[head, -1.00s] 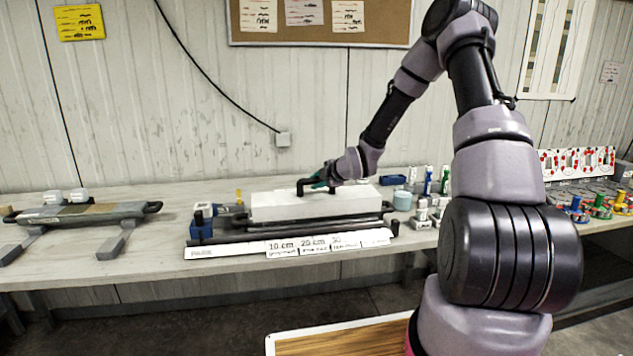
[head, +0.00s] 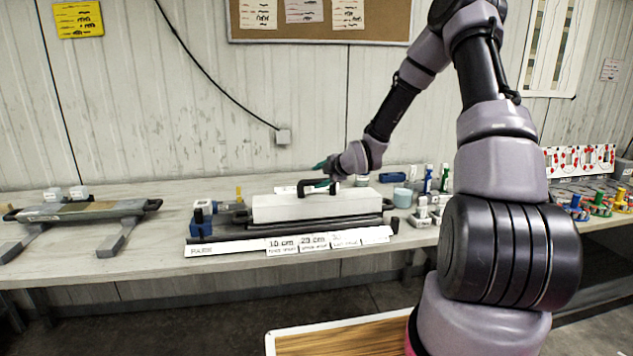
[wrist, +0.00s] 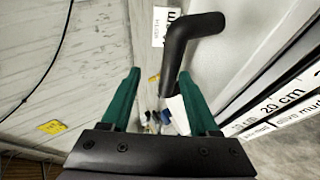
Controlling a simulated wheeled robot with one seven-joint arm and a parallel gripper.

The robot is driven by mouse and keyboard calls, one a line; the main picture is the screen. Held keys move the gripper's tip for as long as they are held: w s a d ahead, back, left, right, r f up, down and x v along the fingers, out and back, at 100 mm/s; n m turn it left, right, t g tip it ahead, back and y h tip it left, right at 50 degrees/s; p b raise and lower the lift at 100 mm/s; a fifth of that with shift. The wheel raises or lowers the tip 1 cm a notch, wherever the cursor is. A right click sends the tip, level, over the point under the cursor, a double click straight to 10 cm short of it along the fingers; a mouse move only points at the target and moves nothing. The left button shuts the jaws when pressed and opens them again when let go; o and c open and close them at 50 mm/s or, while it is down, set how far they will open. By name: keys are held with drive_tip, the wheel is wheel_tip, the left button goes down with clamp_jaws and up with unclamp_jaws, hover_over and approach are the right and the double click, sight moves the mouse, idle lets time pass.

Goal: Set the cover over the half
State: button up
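The cover is a long white box (head: 290,208) with a black bar handle (head: 306,186) on top. It sits level over the dark cradle (head: 262,228) on the bench and hides the half beneath it.
A white scale strip (head: 230,246) lies along the cradle's front. A blue clamp-like block (head: 201,226) stands at its left end. Another core cradle (head: 80,212) is far left, with bare bench between.

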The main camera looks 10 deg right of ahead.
drive_tip(key=s+d+r+m+g+h, duration=0.1)
drive_tip(key=s+d+r+m+h, duration=0.2)
drive_tip(key=s+r, duration=0.35)
drive_tip(key=s+d+r+m+h, duration=0.1)
drive_tip(key=s+d+r+m, duration=0.2)
drive_tip(key=s+r+m, duration=0.35)
drive_tip(key=s+d+r+m+g+h, duration=0.1)
drive_tip(key=s+d+r+m+h, duration=0.15)
drive_tip(key=s+r, duration=0.4)
drive_tip(key=s+a+r+m+y, duration=0.1)
drive_tip(key=s+r+m, duration=0.3)
drive_tip(key=s, duration=0.5)
drive_tip(key=s+a+r+m+g+y, duration=0.1)
drive_tip(key=s+r+m, duration=0.3)
drive_tip(key=s+m, duration=0.4)
drive_tip(key=shift+s+a+m+g+y, duration=0.3)
drive_tip(key=shift+s+a+y, duration=0.4)
drive_tip(key=shift+s, duration=0.55)
